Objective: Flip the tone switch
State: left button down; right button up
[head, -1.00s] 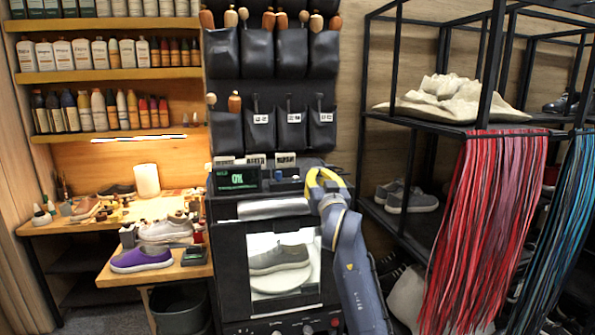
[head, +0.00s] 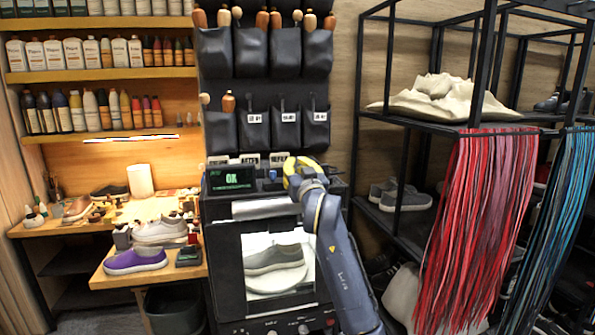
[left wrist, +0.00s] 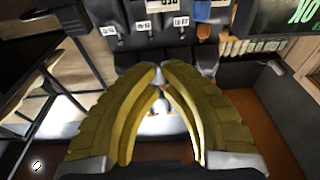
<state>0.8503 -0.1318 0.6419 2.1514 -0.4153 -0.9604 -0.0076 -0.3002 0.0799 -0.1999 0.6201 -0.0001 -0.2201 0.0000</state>
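A black machine (head: 228,265) stands in the middle of the head view, with a lit window showing a grey shoe (head: 272,259). On its top are a display reading OK (head: 231,178) and a small blue knob-like part (head: 273,173). I cannot tell for sure which part is the tone switch. My left gripper (head: 290,165) has yellow fingers and is over the machine's top, right of the blue part. In the left wrist view its fingertips (left wrist: 160,72) meet, with nothing visibly held. A small pale part (left wrist: 158,106) shows between the fingers. My right gripper is not in view.
Black pouches with brushes (head: 268,130) hang behind the machine. A black rack (head: 357,120) with shoes and hanging red laces (head: 480,230) stands at the right. A wooden bench with a purple shoe (head: 135,261) is at the left. The display's edge (left wrist: 300,15) shows in the left wrist view.

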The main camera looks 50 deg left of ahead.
pick_arm(q)
jog(key=x, duration=0.6)
jog(key=shift+a, duration=0.15)
jog(key=shift+w+a+f, duration=0.1)
jog(key=shift+f, duration=0.75)
jog(key=shift+d+f, duration=0.2)
jog(key=shift+f, duration=0.8)
